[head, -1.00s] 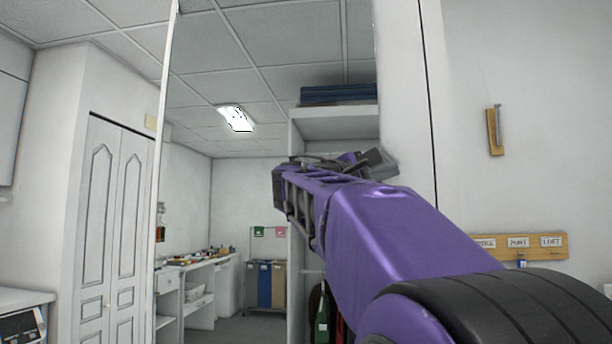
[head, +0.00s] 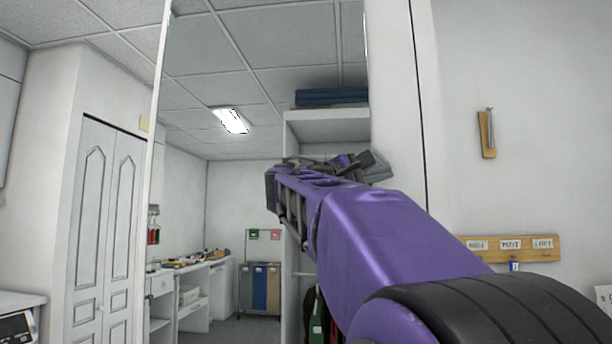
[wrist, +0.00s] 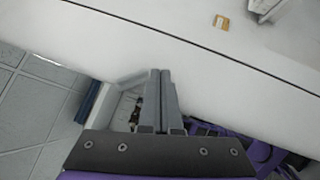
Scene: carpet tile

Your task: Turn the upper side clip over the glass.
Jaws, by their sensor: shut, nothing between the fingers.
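The tall glass (head: 260,60) is in the middle of the head view, with ceiling, a lamp and shelving showing in it. In the wrist view the glass (wrist: 35,110) fills the lower left. My gripper (head: 376,168) is at the right edge of the glass in the head view. In the wrist view its two grey fingers (wrist: 158,72) are pressed together and empty, pointing at the pale strip beside the glass. I cannot make out the upper side clip in either view; my gripper and arm cover part of that edge. Contact with the edge cannot be told.
Right of the glass is a white wall with a dark vertical seam (head: 423,130). A small wooden holder (head: 486,135) and a labelled wooden board (head: 520,249) are fixed there. A white panelled cupboard (head: 100,220) stands left. The wall around the holder is otherwise bare.

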